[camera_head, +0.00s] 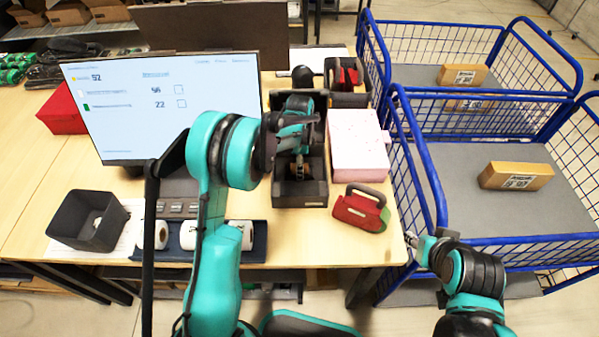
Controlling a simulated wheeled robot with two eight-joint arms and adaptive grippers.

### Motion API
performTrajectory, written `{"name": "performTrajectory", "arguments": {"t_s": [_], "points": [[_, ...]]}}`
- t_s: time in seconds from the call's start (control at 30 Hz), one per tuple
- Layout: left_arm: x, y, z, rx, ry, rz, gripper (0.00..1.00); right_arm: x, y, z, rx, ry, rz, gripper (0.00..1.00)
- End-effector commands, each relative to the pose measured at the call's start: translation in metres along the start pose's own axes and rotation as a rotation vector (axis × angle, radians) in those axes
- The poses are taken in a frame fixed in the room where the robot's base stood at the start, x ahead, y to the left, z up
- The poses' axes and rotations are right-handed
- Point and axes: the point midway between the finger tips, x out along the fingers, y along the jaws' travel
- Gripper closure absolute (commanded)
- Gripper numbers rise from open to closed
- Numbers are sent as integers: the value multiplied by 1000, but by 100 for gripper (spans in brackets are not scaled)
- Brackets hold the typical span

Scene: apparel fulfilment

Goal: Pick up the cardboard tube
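I cannot make out a cardboard tube for certain. White rolls (190,235) lie in a dark tray at the table's front edge, partly hidden behind my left arm. My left gripper (299,172) points down over a black box-like holder (312,194) at the table's middle. Its fingers are small and dark against the holder, so I cannot tell whether they are open or hold anything. My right gripper (415,244) is off the table's front right corner, beside the blue wire cart. Its fingers are too small to read.
A monitor (130,95) stands at the left, with a black bin (88,220) in front. Blue wire carts (432,190) holding cardboard boxes (515,176) stand against the table's right side.

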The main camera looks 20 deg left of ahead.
Motion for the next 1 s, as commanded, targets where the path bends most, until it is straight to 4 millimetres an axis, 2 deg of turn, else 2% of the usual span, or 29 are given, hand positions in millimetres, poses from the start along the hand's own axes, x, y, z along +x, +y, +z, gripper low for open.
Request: {"name": "performTrajectory", "arguments": {"t_s": [0.2, 0.3, 0.37, 0.77, 0.87, 1.0], "points": [[1, 0, 0, 0, 0, 0, 40, 0, 0, 0, 0, 0, 0, 60], [1, 0, 0, 0, 0, 0, 64, 0, 0, 0, 0, 0, 0, 60], [1, 0, 0, 0, 0, 0, 77, 0, 0, 0, 0, 0, 0, 60], [-1, 0, 0, 0, 0, 0, 77, -1, 0, -1, 0, 0, 0, 60], [-7, 0, 0, 0, 0, 0, 77, -4, 0, -3, 0, 0, 0, 60], [-25, 0, 0, 0, 0, 0, 77, -11, 0, -8, 0, 0, 0, 60]]}}
